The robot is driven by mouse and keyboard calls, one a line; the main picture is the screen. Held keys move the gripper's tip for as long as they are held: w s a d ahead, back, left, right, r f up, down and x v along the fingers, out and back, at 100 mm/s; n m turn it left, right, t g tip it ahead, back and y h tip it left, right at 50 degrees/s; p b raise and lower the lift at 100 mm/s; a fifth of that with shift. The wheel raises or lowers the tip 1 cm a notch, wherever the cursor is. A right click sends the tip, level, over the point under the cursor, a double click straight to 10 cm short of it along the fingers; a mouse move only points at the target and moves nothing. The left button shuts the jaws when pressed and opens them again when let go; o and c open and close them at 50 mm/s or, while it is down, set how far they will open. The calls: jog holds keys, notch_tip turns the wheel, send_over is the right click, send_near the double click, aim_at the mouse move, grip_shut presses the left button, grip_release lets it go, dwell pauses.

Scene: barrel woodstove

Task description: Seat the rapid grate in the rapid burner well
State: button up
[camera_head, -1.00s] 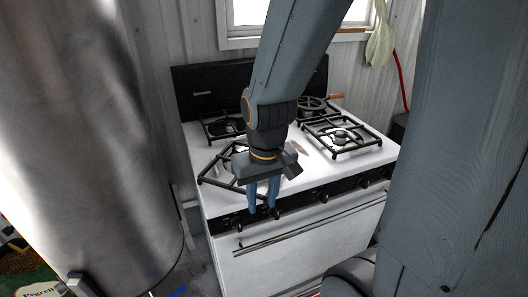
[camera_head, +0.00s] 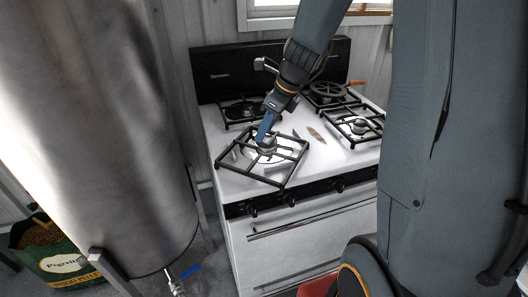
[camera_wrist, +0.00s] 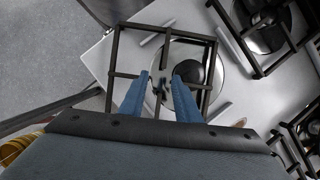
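The rapid grate, which I take to be the black square grate (camera_head: 248,175) at the front left of the stove, lies turned askew to the stove top. Its near corner reaches the front edge. The wrist view shows its frame (camera_wrist: 114,62) off-centre over the round silver burner well (camera_wrist: 232,78), with the dark burner cap (camera_wrist: 190,70) under its right part. My gripper (camera_head: 261,141) points down at the middle of the grate. Its two blue fingers (camera_wrist: 163,76) are apart, with grate bars showing between them. Whether they touch a bar cannot be told.
Other black grates stand at the back left (camera_head: 238,115), back right (camera_head: 325,92) and front right (camera_head: 355,124). A small flat piece (camera_head: 316,135) lies on the stove top between the burners. A large metal barrel (camera_head: 100,130) stands to the left. Knobs (camera_head: 290,198) line the front.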

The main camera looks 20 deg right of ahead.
aim_at(257, 147)
jog(key=x, duration=0.2)
jog(key=shift+w+a+f, duration=0.1)
jog(key=shift+f, duration=0.15)
jog(key=x, duration=0.3)
jog(key=p+x, duration=0.1)
jog(key=shift+w+d+f, duration=0.15)
jog(key=shift+w+d, duration=0.05)
jog(key=shift+w, duration=0.15)
jog(key=shift+a+f, duration=0.1)
jog(key=shift+f, duration=0.3)
jog(key=c, duration=0.7)
jog(key=shift+w, duration=0.1)
grip_shut()
jog(key=shift+w+r, duration=0.1)
jog(key=shift+r, duration=0.1)
